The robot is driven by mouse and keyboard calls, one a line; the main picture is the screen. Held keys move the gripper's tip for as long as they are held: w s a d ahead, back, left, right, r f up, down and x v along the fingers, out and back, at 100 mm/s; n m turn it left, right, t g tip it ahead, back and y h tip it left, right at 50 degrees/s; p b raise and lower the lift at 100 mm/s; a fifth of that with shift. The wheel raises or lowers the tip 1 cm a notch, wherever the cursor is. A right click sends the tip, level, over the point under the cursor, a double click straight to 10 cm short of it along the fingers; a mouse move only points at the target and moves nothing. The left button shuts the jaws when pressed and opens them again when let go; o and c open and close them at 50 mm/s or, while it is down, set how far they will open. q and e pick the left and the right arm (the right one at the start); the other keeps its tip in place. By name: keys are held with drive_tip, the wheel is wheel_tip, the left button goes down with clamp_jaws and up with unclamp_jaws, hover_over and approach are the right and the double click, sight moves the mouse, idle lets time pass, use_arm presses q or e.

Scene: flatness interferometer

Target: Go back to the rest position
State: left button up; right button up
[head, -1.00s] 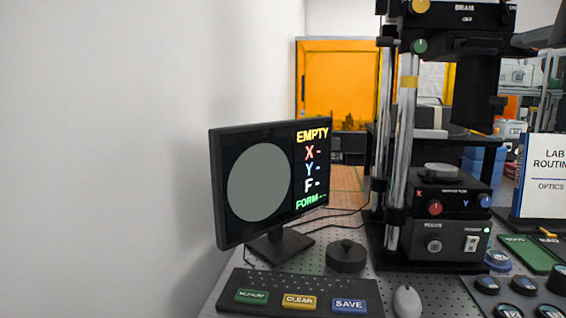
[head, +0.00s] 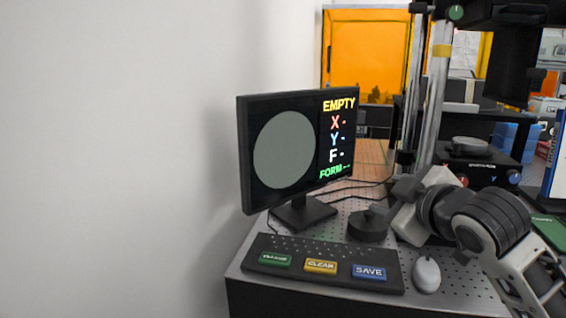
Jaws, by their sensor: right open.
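My right gripper (head: 394,205) reaches in from the lower right over the perforated table, its arm bent in front of the instrument's lower housing. It is open, and no object shows between its fingers. It overlaps the edge of a round black puck (head: 366,226) in the picture; I cannot tell if they touch. My left gripper is out of view. The interferometer stand (head: 435,95) rises behind my right arm, which hides part of its base. The monitor (head: 297,145) reads EMPTY beside a plain grey disc.
A black key panel (head: 325,277) with green, yellow and blue keys lies at the table's front edge, with a pale mouse (head: 427,274) beside it. A white wall (head: 110,150) closes off the left. An orange screen (head: 368,60) stands behind.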

drive_tip(key=s+a+f+m+g, duration=0.15)
drive_tip(key=s+f, duration=0.25)
drive_tip(key=f, duration=0.8)
drive_tip(key=s+a+f+m+g, duration=0.1)
drive_tip(key=s+a+f+m, duration=0.2)
drive_tip(key=f, duration=0.9)
drive_tip(key=s+f+m+g, duration=0.1)
drive_tip(key=s+f+m, duration=0.3)
drive_tip(key=s+f, duration=1)
drive_tip(key=s, duration=0.4)
drive_tip(key=shift+s+d+f, duration=0.25)
drive_tip(key=shift+d+f, duration=0.1)
drive_tip(key=shift+f, duration=0.05)
